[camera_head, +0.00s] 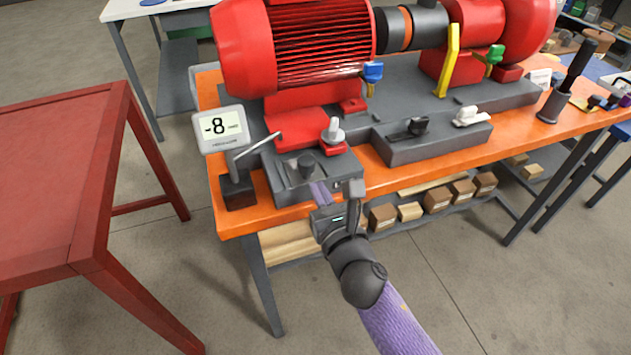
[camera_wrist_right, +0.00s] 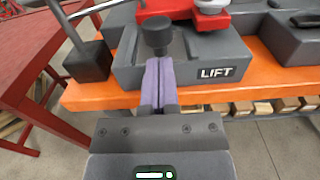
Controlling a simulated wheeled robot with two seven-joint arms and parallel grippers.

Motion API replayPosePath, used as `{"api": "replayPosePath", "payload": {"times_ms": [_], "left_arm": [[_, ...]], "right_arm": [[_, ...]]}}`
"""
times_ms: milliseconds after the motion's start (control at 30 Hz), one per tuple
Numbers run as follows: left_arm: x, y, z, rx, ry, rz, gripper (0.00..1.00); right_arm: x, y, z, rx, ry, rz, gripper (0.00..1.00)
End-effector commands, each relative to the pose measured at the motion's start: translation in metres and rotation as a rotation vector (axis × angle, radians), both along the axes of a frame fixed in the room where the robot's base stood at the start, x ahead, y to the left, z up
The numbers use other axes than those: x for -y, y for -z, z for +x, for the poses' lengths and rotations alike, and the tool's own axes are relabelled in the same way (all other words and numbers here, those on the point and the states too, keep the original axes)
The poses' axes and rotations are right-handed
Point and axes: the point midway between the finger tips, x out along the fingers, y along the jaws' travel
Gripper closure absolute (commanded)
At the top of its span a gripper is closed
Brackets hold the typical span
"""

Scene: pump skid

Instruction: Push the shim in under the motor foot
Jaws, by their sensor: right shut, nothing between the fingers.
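The red motor (camera_head: 295,45) stands on the grey skid, and its near red foot (camera_head: 300,128) sits above a grey block marked LIFT (camera_wrist_right: 215,73). A black knob (camera_head: 307,166) stands upright in front of the foot; it also shows in the wrist view (camera_wrist_right: 157,36). The knob seems to belong to the shim, but the shim's plate is too small and hidden to make out. My right gripper (camera_head: 319,190) has its purple fingers shut and empty, tips just in front of the knob (camera_wrist_right: 158,66); I cannot tell whether they touch it. My left gripper is not in view.
A gauge (camera_head: 220,128) reading -8 stands on a dark base (camera_head: 238,192) left of the block, its thin arm reaching toward the motor. A white-topped knob (camera_head: 333,131) stands on the foot. A grey block with levers (camera_head: 430,142) lies right. A red table (camera_head: 60,170) stands left.

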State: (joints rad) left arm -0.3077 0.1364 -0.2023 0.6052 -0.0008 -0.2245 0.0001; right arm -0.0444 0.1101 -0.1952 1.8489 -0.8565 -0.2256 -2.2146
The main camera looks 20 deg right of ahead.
Motion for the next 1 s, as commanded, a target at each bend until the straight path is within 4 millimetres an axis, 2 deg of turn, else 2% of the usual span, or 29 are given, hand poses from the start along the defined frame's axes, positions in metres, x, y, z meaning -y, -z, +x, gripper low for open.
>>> {"api": "replayPosePath", "payload": {"times_ms": [100, 200, 600, 833, 1000], "left_arm": [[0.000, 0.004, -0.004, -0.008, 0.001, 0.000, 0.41], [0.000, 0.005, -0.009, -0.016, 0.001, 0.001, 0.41], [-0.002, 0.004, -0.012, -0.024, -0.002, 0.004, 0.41], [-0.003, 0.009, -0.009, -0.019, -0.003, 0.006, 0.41], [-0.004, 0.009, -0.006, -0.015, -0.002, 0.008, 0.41]], "right_arm": [[-0.001, 0.001, 0.016, 0.001, -0.001, 0.000, 1.00], [-0.001, 0.001, 0.023, 0.000, -0.001, 0.001, 1.00], [-0.001, 0.000, 0.028, 0.000, -0.001, 0.001, 1.00], [-0.003, 0.001, 0.065, 0.000, -0.001, -0.001, 1.00], [-0.003, 0.001, 0.074, -0.001, -0.001, 0.000, 1.00]]}}
